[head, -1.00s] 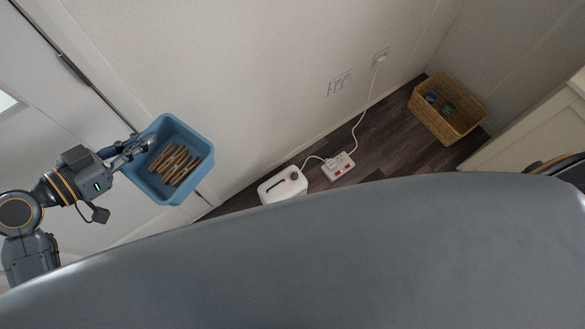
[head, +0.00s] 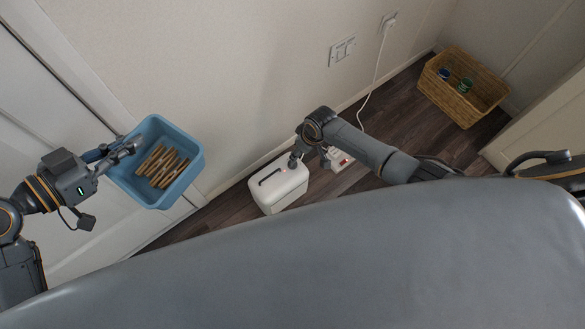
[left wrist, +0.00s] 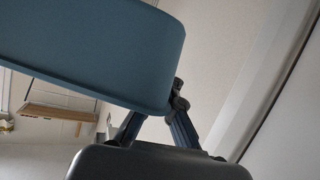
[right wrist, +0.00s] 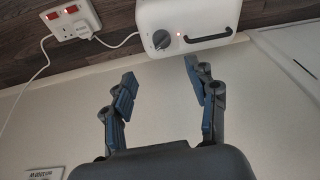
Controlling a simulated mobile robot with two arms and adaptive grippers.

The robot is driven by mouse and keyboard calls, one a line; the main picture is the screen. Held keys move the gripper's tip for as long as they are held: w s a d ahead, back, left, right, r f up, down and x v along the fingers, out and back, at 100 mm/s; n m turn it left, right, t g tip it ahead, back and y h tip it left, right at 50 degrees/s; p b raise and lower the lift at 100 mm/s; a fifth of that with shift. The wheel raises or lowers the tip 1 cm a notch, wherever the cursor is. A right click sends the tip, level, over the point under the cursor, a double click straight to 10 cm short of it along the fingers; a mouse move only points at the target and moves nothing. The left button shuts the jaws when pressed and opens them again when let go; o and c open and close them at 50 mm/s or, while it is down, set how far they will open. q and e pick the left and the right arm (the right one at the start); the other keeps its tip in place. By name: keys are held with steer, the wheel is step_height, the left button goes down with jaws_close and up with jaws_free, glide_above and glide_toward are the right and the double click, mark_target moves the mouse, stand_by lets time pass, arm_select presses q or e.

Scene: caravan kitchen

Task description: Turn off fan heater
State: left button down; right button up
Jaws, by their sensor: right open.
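The fan heater (head: 279,187) is a white box with a dark handle slot, on the floor by the wall. In the right wrist view the heater (right wrist: 208,14) shows a grey dial (right wrist: 161,39) and a small lit red light (right wrist: 180,37). My right gripper (right wrist: 158,88) is open and empty, its fingers pointing toward the heater with the dial beyond them, apart from it. In the head view my right arm covers the dial. My left gripper (head: 126,147) is shut on the rim of a blue bin (head: 190,182), which also shows in the left wrist view (left wrist: 100,45).
The bin holds several wooden sticks (head: 160,165). A power strip (right wrist: 72,20) with red switches lies beside the heater, cables plugged in. A white cable runs to a wall socket (head: 388,21). A wicker basket (head: 453,100) stands in the far corner.

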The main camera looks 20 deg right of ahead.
steer(key=n+b, duration=0.2)
steer(key=b, duration=0.8)
glide_above(292, 164)
steer(key=w, duration=0.2)
steer(key=f+n+b, duration=0.1)
steer(key=f+b, duration=0.3)
steer(key=b, duration=0.1)
steer(key=s+f+n+g+h+b, duration=0.1)
steer(key=f+b, duration=0.3)
steer(key=b, duration=0.2)
steer(key=f+g+b, duration=0.1)
steer(key=f+b, duration=0.4)
steer(key=b, duration=0.1)
steer(key=shift+s+d+n, duration=0.2)
steer(key=shift+n, duration=0.2)
steer(key=shift+r, duration=0.1)
